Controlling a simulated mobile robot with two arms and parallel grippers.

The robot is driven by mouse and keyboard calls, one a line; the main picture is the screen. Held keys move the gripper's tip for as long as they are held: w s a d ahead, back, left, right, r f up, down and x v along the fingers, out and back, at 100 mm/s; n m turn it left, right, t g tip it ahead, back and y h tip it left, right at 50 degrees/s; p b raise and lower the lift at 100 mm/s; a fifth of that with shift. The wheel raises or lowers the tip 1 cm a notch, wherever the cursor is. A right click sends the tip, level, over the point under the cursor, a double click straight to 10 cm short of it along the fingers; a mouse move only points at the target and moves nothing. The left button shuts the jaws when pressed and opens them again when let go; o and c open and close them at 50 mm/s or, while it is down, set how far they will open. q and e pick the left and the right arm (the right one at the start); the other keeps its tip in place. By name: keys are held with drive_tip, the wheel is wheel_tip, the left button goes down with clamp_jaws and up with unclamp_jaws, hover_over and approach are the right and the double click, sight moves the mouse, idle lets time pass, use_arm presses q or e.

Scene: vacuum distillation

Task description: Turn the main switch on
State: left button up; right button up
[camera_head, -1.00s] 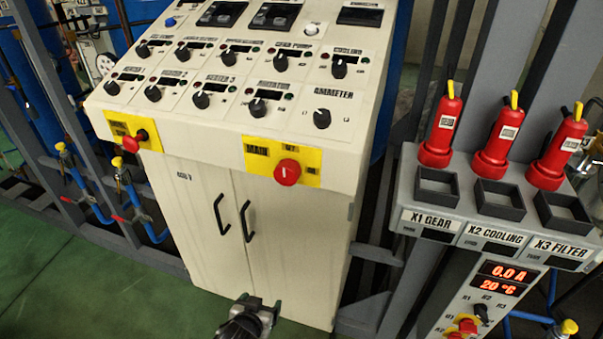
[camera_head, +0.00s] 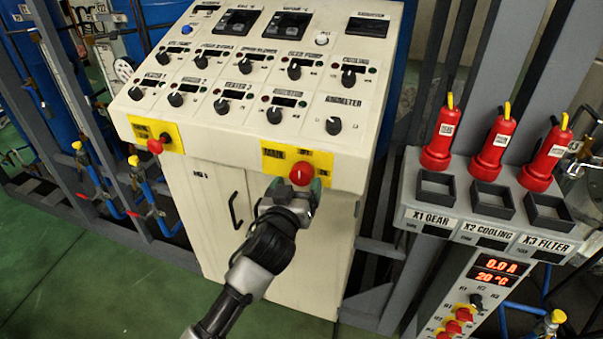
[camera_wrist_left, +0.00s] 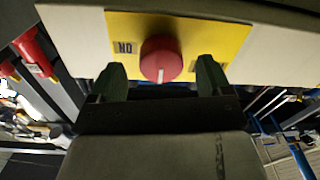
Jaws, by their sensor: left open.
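The main switch (camera_head: 301,174) is a round red knob with a white mark, on a yellow plate (camera_head: 277,154) at the front edge of the control cabinet. In the left wrist view the red knob (camera_wrist_left: 161,59) sits between the fingers, with "NO" lettering, seen inverted, to its left. My left gripper (camera_head: 298,188) is at the knob, its fingers open on either side of it. In the wrist view the left gripper (camera_wrist_left: 162,80) shows a gap between each finger and the knob. My right gripper is not in view.
The cream cabinet (camera_head: 205,215) has a sloped panel of black knobs. A second yellow plate with a red button (camera_head: 155,146) is at its left. To the right stands a grey rack (camera_head: 455,200) with red plugs (camera_head: 441,138) and sockets. Green floor is clear at lower left.

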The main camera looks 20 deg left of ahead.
sight(300, 180)
use_arm(q)
drive_tip(key=shift+w, duration=1.65)
drive_tip(key=c, duration=0.9)
